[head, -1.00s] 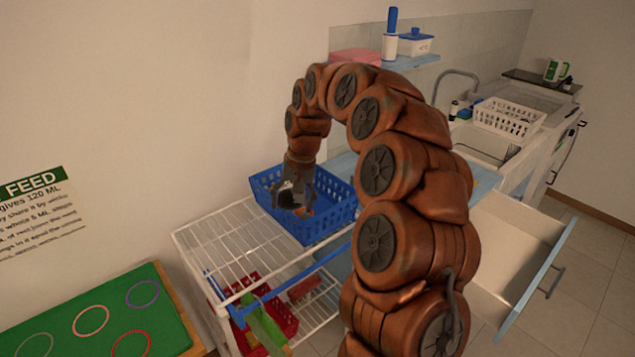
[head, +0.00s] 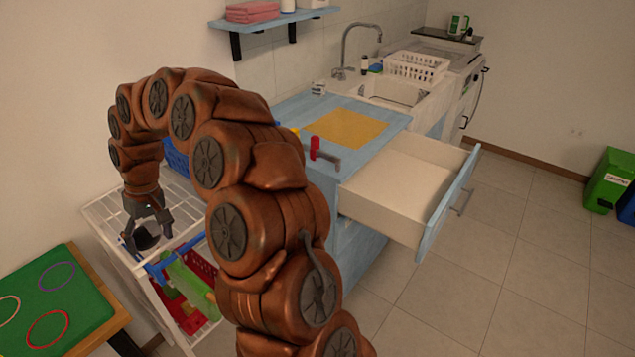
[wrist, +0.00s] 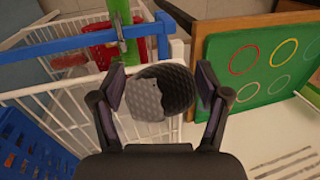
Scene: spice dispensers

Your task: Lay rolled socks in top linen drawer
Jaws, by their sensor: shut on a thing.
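My gripper (head: 150,215) is shut on a rolled pair of socks (head: 146,240), dark grey to black with a lighter grey patch. In the wrist view the socks (wrist: 150,92) sit between the two fingers, clear of the surfaces below. In the head view they are above the white wire trolley, at the left. The top linen drawer (head: 395,195) in the blue cabinet is pulled open at the right. Its visible inside is bare; my arm stands between it and the gripper in the picture.
The blue basket (wrist: 28,145) is on the trolley, mostly hidden behind my arm in the head view. A red basket and a green item (head: 190,285) are lower on the trolley. A red-topped tap-like fitting (head: 314,148) stands on the counter near the drawer.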

